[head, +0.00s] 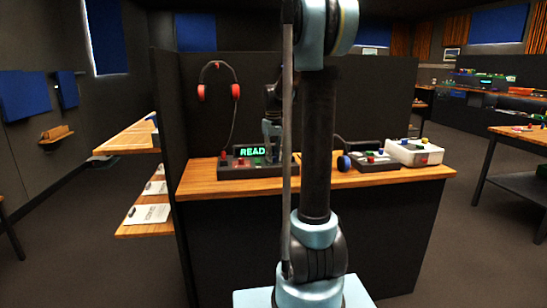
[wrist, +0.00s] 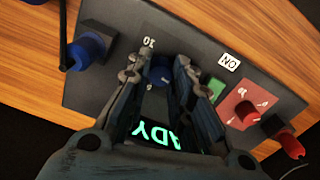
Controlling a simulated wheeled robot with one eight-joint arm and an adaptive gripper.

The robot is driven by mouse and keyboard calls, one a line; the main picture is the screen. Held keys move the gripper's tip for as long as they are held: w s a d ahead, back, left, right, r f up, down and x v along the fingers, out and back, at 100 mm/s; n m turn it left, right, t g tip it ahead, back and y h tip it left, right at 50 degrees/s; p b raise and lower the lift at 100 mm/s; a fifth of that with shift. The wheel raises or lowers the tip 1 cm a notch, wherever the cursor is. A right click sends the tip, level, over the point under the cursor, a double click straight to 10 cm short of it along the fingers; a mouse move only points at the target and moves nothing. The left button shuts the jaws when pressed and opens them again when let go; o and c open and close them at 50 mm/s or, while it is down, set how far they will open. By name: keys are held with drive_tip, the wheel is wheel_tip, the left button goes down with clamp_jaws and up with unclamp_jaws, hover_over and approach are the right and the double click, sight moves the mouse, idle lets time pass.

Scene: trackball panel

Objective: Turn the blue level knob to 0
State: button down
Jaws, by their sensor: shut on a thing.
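The blue level knob (wrist: 160,73) is on the dark panel (wrist: 110,88) in the wrist view, between the fingertips of my gripper (wrist: 159,80). My gripper is shut on it from above, with a finger on each side. A white label that looks like 10 (wrist: 149,42) is beside the knob. A small mark lies just below the knob; I cannot read it. The knob's pointer cannot be made out. In the head view the panel (head: 236,173) stands on the wooden desk, and my arm hides part of it.
A lit green display (wrist: 157,134) is partly covered by my fingers. Red headphones (head: 218,80) hang behind the desk (head: 200,188).

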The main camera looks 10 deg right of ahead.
drive_tip(key=c, duration=1.4)
unclamp_jaws()
wheel_tip(320, 180, up, 12)
drive_tip(key=shift+w+f, duration=0.1)
